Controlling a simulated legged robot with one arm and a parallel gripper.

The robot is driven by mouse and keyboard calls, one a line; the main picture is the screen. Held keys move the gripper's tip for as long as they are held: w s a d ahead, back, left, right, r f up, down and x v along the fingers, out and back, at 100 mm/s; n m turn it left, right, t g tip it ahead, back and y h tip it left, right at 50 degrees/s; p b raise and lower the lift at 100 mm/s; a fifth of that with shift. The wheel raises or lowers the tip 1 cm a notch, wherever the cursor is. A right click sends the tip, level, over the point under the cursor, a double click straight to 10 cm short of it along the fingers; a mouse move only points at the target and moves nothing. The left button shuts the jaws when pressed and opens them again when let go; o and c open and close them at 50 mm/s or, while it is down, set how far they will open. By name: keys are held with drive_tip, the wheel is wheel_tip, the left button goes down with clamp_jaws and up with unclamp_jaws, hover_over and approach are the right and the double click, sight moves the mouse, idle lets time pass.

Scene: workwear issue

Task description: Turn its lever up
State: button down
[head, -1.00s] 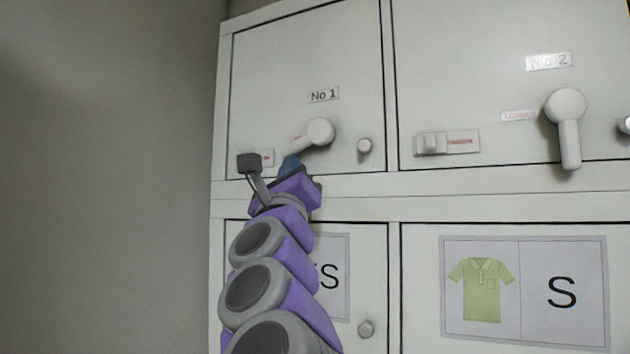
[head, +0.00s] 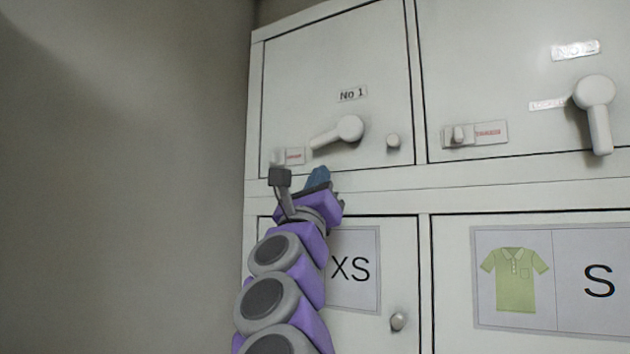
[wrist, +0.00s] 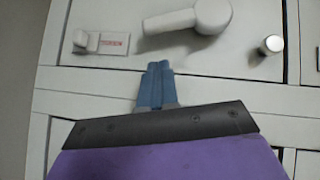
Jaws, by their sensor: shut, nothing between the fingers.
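The upper left locker door, labelled No 1 (head: 352,94), carries a white lever (head: 340,132). Its round hub is at the right and its arm points left and slightly down. In the wrist view the same lever (wrist: 190,17) lies just above my gripper. My gripper (head: 318,178) has blue fingers, shut and empty, below the lever's arm. The wrist view shows the fingers (wrist: 154,80) together and pointing up, with a small gap below the lever. The second door, labelled No 2 (head: 575,49), has a lever (head: 596,112) hanging down.
A small latch with a red-lettered plate (head: 289,157) sits left of the No 1 lever, and a round knob (head: 393,141) sits right. Below are doors marked XS (head: 350,270) and S (head: 545,278). A bare grey wall (head: 120,180) is at the left.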

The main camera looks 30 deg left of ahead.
drive_tip(key=b+v, duration=0.3)
drive_tip(key=v, duration=0.7)
drive_tip(key=shift+f+b, duration=0.25)
drive_tip(key=shift+b, duration=0.15)
drive_tip(key=shift+d, duration=0.1)
